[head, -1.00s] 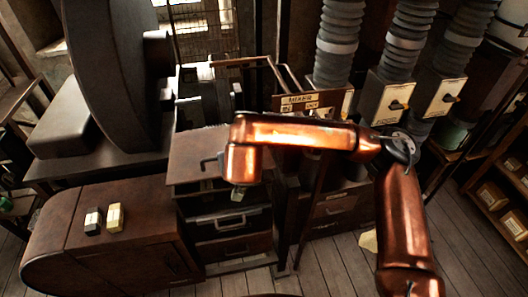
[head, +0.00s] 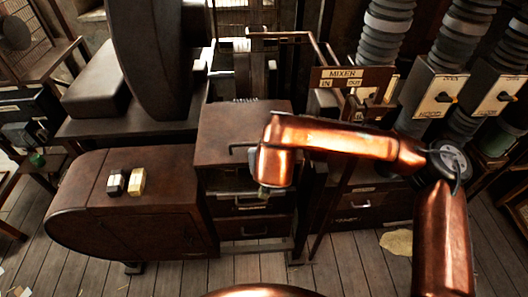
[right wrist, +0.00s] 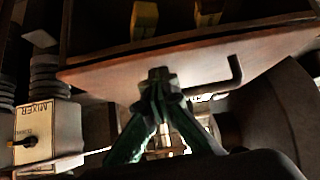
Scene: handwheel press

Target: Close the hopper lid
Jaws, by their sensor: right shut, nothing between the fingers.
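A brown flat panel with a dark bent handle, which looks like the hopper lid (head: 225,122), lies over the drawer unit in the head view. A dark gap shows under its front edge; I cannot tell whether it is fully down. In the right wrist view a reddish-brown panel (right wrist: 105,80) with a black L-shaped handle (right wrist: 234,70) spans the picture. My right gripper (right wrist: 160,78) has its green fingers together and empty, in front of this panel; contact is unclear. In the head view my right gripper (head: 264,191) is mostly hidden below the copper wrist, right of the handle. My left gripper is out of view.
A rounded brown cabinet (head: 130,225) with a black and a cream block stands left. A large dark wheel (head: 150,70) rises behind it. A MIXER sign (head: 345,73) and ribbed columns (head: 385,45) with switch boxes stand right.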

